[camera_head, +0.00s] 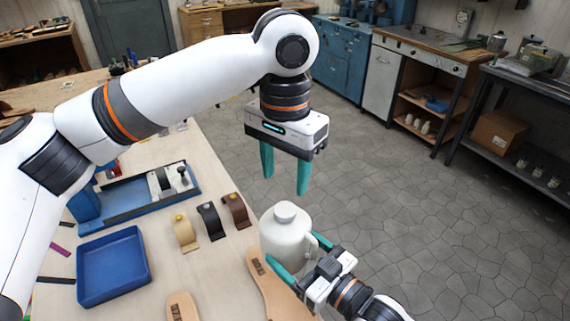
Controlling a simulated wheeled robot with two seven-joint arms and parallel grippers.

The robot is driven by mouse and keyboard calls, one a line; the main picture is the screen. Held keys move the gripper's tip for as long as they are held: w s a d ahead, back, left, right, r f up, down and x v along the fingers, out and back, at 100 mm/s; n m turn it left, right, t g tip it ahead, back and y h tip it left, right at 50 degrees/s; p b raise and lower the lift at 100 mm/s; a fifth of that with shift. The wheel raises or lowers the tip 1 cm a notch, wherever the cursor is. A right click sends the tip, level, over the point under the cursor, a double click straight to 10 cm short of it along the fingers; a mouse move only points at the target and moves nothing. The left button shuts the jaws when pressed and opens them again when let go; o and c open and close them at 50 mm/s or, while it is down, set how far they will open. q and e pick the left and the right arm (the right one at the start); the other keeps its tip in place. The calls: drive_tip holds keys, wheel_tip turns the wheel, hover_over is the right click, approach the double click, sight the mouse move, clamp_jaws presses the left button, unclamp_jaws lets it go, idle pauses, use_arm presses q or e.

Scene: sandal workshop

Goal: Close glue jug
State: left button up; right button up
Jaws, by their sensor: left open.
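The glue jug (283,243) is a cream-white jug with a handle on its right side. It stands upright at the right edge of the workbench. Part of the fingers is hidden by the jug.
Sandal soles (262,280) lie close to the jug on the workbench (215,270). Several straps on stands (209,221), a blue tray (113,266) and a blue press (140,196) are to the left. The floor right of the bench is clear.

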sight(285, 208)
use_arm(q)
wheel_tip(285, 208, down, 7)
drive_tip(key=shift+f, duration=0.15)
idle(0.4)
drive_tip(key=c, duration=1)
drive_tip(key=m, duration=0.5)
drive_tip(key=o, duration=1.2)
drive_tip(key=shift+c, duration=0.2)
wheel_tip(285, 208, up, 12)
